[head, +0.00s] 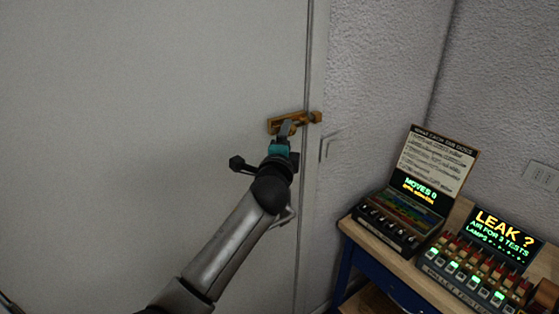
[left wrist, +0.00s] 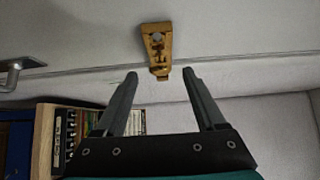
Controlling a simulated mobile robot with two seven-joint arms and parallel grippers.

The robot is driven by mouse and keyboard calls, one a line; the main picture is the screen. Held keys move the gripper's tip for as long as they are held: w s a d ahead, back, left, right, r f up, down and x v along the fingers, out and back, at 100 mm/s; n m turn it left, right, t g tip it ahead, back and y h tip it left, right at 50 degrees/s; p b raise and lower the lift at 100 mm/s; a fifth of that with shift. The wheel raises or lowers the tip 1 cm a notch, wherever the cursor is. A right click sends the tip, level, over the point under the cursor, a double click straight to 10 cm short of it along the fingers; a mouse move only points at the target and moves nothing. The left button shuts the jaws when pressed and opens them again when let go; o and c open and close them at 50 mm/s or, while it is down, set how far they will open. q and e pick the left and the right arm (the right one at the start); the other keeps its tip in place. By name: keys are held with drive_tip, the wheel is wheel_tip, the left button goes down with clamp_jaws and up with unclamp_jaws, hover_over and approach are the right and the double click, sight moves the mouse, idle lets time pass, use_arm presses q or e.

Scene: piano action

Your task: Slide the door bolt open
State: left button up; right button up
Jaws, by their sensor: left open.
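The brass door bolt (head: 272,126) is mounted on the pale door (head: 150,90) near its right edge. A brass block (head: 316,117) sits at its right end, by the door frame. My left gripper (head: 287,128) is at the bolt and hides part of it. In the left wrist view the bolt (left wrist: 158,40) is ahead of my left gripper (left wrist: 160,73), whose two fingers are open with a wide gap. The bolt's lower end shows between the fingertips. I cannot tell whether a finger touches it. My right gripper is not in view.
A wooden-topped table (head: 352,228) stands at the right with two lit panels, one reading LEAK ? (head: 503,229). A switch plate (head: 540,176) is on the wall. The door's left part is clear.

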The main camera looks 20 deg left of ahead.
use_arm(q)
drive_tip(key=s+d, duration=0.1)
drive_tip(key=s, duration=0.9)
drive_tip(key=shift+d+b, duration=0.15)
drive_tip(key=shift+b, duration=0.25)
